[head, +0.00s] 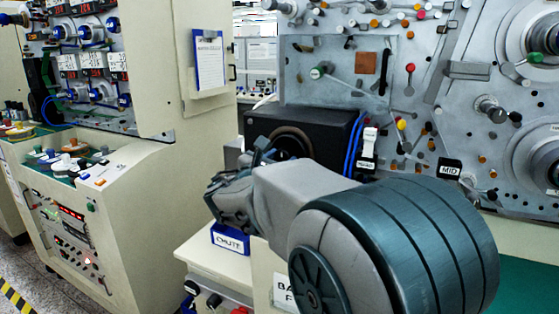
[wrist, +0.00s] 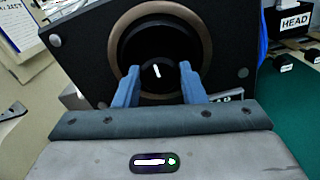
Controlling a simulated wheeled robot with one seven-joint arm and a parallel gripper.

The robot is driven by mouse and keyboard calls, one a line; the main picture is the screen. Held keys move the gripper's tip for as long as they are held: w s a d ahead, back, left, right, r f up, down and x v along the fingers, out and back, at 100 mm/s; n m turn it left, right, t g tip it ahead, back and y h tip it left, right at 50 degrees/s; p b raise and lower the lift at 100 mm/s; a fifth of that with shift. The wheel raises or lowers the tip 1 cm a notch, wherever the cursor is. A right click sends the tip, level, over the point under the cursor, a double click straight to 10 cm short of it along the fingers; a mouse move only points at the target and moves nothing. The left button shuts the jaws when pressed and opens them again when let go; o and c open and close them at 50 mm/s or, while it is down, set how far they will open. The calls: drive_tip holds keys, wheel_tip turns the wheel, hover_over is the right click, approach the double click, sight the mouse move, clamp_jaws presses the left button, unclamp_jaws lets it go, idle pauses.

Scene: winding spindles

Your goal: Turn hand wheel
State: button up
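No part is plainly marked as the hand wheel. A round dark part with a brownish ring (wrist: 124,52) is set in the face of a black box (wrist: 220,25); I cannot tell whether it is the wheel. The box also shows in the head view (head: 330,122), its round front partly hidden by my arm. My gripper (wrist: 158,72) has two blue fingers apart, in front of the lower part of the ring, with a dark centre and a small white mark between them. No grip on anything shows. Whether the fingers touch the ring I cannot tell.
A CHUTE sign (head: 230,240) stands below my arm. Blue cables and a HEAD label (wrist: 294,21) are right of the box. A grey panel (head: 330,60) with knobs and large round spindles (head: 540,38) is behind, right. A cream cabinet (head: 150,215) stands left, with floor beside it.

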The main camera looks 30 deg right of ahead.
drive_tip(key=shift+f+m+b, duration=0.2)
drive_tip(key=shift+m+b, duration=0.1)
drive_tip(key=shift+b, duration=0.35)
drive_tip(key=shift+r+m+b, duration=0.1)
drive_tip(key=shift+m+b, duration=9.9)
drive_tip(key=shift+b, duration=2.85)
drive_tip(key=shift+r, duration=0.1)
drive_tip(key=o, duration=1)
